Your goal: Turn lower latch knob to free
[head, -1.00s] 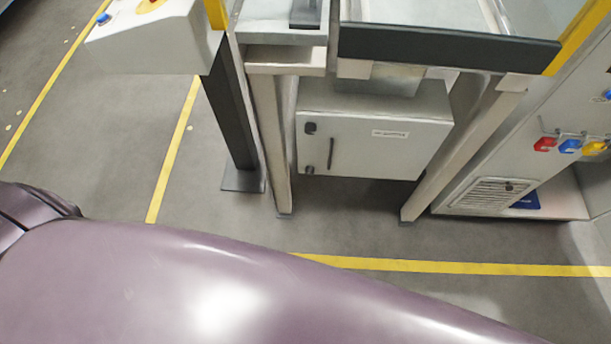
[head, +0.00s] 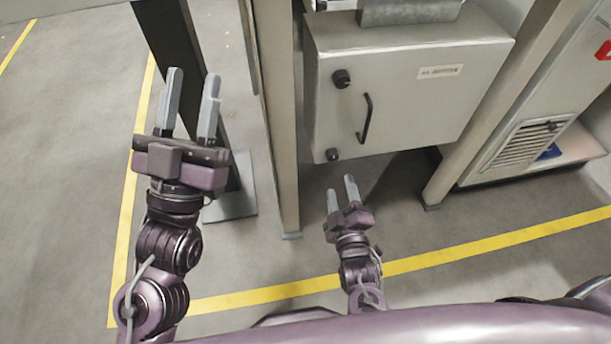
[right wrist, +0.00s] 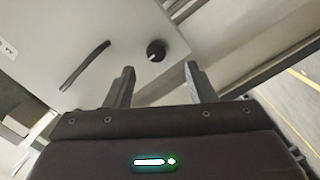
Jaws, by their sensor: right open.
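The grey cabinet (head: 410,100) has a black lower latch knob (head: 332,154) near its door's bottom left corner. A black upper knob (head: 341,78) and a black bar handle (head: 366,118) are above it. My right gripper (head: 342,186) is open and empty, just below the lower knob, pointing up at it. In the right wrist view the lower knob (right wrist: 156,50) is round with a pale mark, beyond the fingertips and between their lines, not touched. The handle (right wrist: 85,65) is left of it. My left gripper (head: 190,95) is open and empty, left of the cabinet.
A pale post (head: 280,120) stands just left of the cabinet, and a dark post (head: 172,45) stands behind my left gripper. Another pale post (head: 490,110) is on the right. Yellow lines (head: 460,243) mark the floor, which is clear in front.

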